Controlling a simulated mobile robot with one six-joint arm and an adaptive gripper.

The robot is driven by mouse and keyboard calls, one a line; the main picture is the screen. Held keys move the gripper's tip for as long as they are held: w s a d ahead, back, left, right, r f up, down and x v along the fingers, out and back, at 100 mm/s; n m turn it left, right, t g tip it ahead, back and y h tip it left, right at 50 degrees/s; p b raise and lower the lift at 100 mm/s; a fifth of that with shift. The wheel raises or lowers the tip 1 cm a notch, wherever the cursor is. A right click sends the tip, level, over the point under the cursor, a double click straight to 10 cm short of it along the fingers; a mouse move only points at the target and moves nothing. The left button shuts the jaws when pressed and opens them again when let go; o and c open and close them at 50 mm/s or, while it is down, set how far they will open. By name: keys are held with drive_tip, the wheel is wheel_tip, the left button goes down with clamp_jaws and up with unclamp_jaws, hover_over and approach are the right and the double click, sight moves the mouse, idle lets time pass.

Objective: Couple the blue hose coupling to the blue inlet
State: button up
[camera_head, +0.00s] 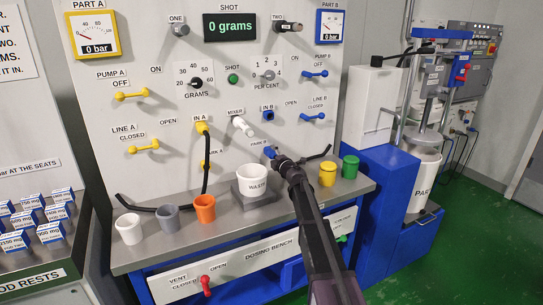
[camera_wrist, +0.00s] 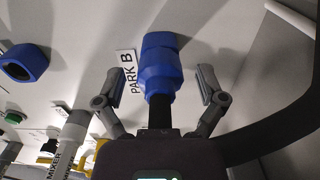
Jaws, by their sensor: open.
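The blue hose coupling (camera_head: 269,152) is at the PARK B spot on the panel, and its black hose runs off to the right. In the wrist view the coupling (camera_wrist: 160,68) stands between the two fingers of my gripper (camera_wrist: 160,84), with a gap on each side. My gripper (camera_head: 282,162) is open and hides part of the coupling in the head view. The blue inlet (camera_head: 268,115), labelled IN B, is above the coupling on the panel. It looks open and empty in the wrist view (camera_wrist: 24,63), at the upper left.
The white mixer nozzle (camera_head: 243,127) sticks out left of the blue inlet. A white WASTE cup (camera_head: 252,180) stands on a block below. Orange (camera_head: 204,208), yellow (camera_head: 327,173) and green (camera_head: 350,167) cups stand on the bench. A yellow coupling (camera_head: 202,128) with a black hose is at IN A.

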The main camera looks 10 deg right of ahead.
clamp_jaws()
drive_tip(key=shift+s, duration=0.2)
drive_tip(key=shift+v, duration=2.65)
drive_tip(key=shift+s+d, duration=0.15)
drive_tip(key=shift+s, duration=0.1)
drive_tip(key=shift+v, duration=1.85)
drive_tip(key=shift+r, duration=0.25)
wheel_tip(320, 180, up, 16)
drive_tip(key=p, duration=1.6)
drive_tip(key=shift+w+f, duration=0.2)
drive_tip(key=shift+w, duration=0.2)
